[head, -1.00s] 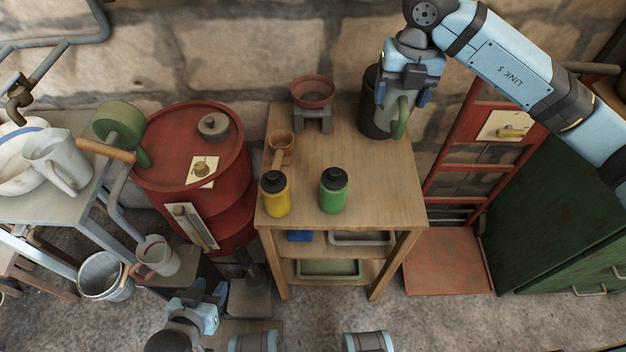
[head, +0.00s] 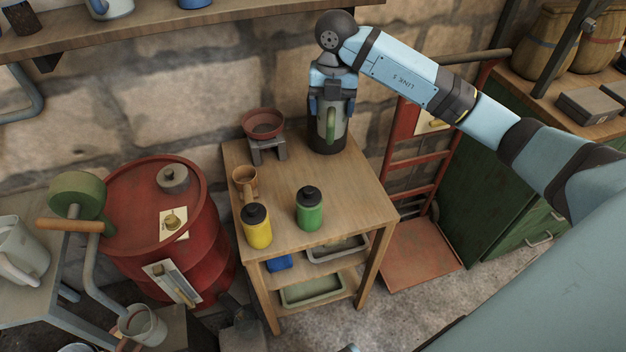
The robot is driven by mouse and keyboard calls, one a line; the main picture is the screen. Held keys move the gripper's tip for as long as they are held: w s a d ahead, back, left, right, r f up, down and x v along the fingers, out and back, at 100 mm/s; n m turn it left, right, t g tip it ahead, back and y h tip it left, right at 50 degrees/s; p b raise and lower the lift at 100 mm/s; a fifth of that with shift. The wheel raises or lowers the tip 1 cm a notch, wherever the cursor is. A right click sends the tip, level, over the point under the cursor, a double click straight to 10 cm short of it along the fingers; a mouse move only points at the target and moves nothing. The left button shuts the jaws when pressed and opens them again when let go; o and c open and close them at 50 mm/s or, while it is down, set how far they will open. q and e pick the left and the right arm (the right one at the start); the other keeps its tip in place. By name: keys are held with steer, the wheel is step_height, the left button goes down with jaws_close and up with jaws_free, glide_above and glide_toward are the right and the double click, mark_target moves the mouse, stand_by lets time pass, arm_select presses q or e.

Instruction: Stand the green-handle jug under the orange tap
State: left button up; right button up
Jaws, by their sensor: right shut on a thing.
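The green-handle jug, a grey jug (head: 342,127) with a green handle (head: 330,122), is at the back right of the wooden table. My right gripper (head: 331,104) comes down from above and is shut on it near its upper part. A dark cylindrical vessel (head: 326,146) shows around and below the jug; I cannot tell whether the jug is in front of it or clear of the table. My left gripper is not in view.
The wooden table (head: 346,205) holds a yellow bottle (head: 257,228), a green bottle (head: 309,212), a wooden mug (head: 244,181) and a red bowl on a stand (head: 263,123). A red drum (head: 140,200) stands left. A red hand truck (head: 413,165) and green cabinet (head: 482,195) stand right.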

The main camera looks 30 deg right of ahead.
step_height(320, 180, down, 18)
steer(key=shift+r+b, duration=0.1)
steer(key=shift+b, duration=0.3)
steer(key=o, duration=1)
steer(key=shift+c, duration=0.2)
